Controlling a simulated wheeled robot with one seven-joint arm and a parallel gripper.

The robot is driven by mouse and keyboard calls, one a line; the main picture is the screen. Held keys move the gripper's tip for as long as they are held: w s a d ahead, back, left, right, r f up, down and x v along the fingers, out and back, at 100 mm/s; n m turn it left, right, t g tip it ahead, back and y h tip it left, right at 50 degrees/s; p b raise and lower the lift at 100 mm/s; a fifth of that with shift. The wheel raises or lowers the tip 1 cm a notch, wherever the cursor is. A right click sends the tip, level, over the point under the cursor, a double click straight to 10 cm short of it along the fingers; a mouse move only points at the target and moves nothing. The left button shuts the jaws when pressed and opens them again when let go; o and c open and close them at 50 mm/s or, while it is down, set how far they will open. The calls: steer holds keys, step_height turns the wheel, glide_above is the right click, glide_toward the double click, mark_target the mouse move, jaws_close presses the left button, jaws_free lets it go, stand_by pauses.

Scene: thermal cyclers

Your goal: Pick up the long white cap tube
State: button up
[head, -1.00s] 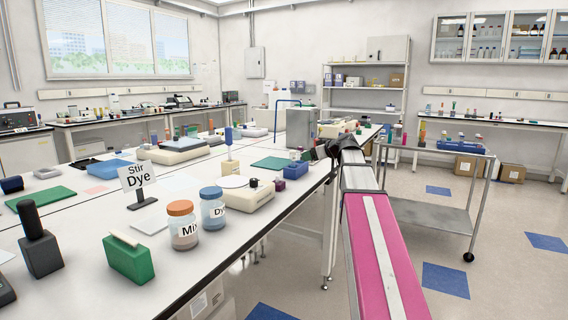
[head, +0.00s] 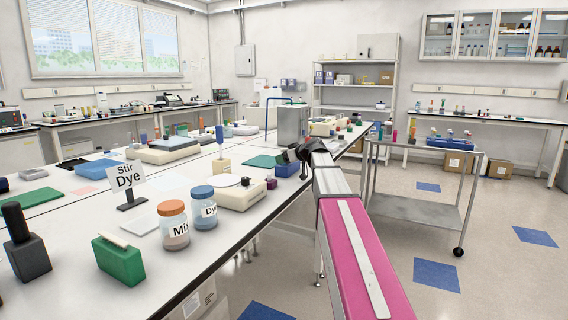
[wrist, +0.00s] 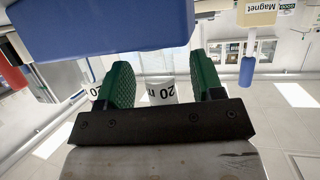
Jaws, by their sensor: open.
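My gripper (head: 287,157) is at the end of my outstretched arm, by the right edge of the long white bench, beside a blue block (head: 287,168). In the wrist view my gripper (wrist: 167,85) has its two green-padded fingers apart. Between and beyond them stands a clear, pale object (wrist: 157,65) with a white band marked "20 m". I cannot tell whether it is the long white cap tube. The blue block (wrist: 100,28) fills the top of the wrist view and hides part of what is behind it. I cannot pick out the white cap tube in the head view.
On the bench are a beige device (head: 240,195), a blue-topped stick in a holder (head: 220,150), two labelled jars (head: 173,225), a "Stir Dye" sign (head: 125,176) and a green block (head: 118,260). A metal cart (head: 415,212) stands to the right.

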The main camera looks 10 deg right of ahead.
steer(key=shift+w+a+f, duration=0.15)
steer(key=shift+w+a, duration=0.05)
steer(key=shift+w, duration=0.1)
steer(key=c, duration=1)
